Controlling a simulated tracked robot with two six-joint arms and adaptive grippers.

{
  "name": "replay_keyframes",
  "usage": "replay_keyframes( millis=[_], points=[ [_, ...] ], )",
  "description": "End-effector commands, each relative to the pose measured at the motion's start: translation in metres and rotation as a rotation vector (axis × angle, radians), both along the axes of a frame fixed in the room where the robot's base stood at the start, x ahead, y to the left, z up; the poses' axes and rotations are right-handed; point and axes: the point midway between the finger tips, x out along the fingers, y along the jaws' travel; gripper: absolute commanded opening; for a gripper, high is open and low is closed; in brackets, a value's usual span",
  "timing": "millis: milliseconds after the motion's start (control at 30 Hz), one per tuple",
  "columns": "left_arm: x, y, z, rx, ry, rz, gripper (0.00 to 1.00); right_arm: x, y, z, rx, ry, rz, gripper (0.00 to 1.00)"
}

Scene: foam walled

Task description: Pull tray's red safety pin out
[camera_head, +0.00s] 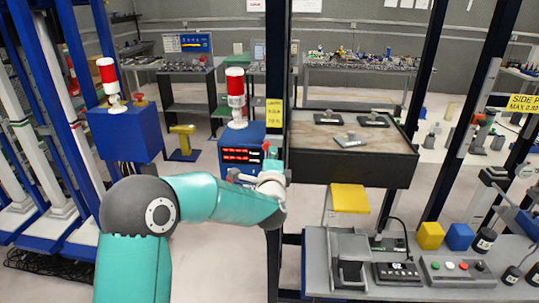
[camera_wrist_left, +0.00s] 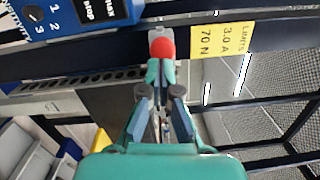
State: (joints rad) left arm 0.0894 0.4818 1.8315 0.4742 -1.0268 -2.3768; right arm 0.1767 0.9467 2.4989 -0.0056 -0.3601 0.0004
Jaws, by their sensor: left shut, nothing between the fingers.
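The tray (camera_head: 348,160) is a dark box with a brown top at centre right, beside a dark upright post. The pin's red round head (camera_wrist_left: 162,48) shows in the left wrist view just beyond my fingertips, against the dark post. In the head view only a small red spot (camera_head: 266,146) shows there. My left gripper (camera_head: 269,160) is at the post by the tray's left end. In the wrist view its teal fingertips (camera_wrist_left: 160,74) are shut with nothing between them, close to the red head; I cannot tell whether they touch it. The pin's shaft is hidden. My right gripper is not in view.
A yellow label (camera_head: 274,117) is on the post above my gripper. Flat dark pieces (camera_head: 351,139) lie on the tray. A blue box with a red display (camera_head: 241,155) stands left of the post. A grey bench (camera_head: 450,285) with devices stands below right.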

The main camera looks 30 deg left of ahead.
Motion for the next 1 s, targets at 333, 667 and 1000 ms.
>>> replay_keyframes(
  millis=[333, 667, 1000],
  points=[
    [0.003, -0.039, -0.008, 0.001, 0.002, 0.000, 0.00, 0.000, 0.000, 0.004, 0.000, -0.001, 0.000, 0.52],
    [-0.060, -0.073, -0.011, 0.001, -0.001, 0.004, 0.00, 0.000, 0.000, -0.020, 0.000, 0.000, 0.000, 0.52],
    [-0.083, -0.084, -0.010, 0.001, -0.001, 0.008, 0.00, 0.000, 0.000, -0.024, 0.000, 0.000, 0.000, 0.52]
  ],
)
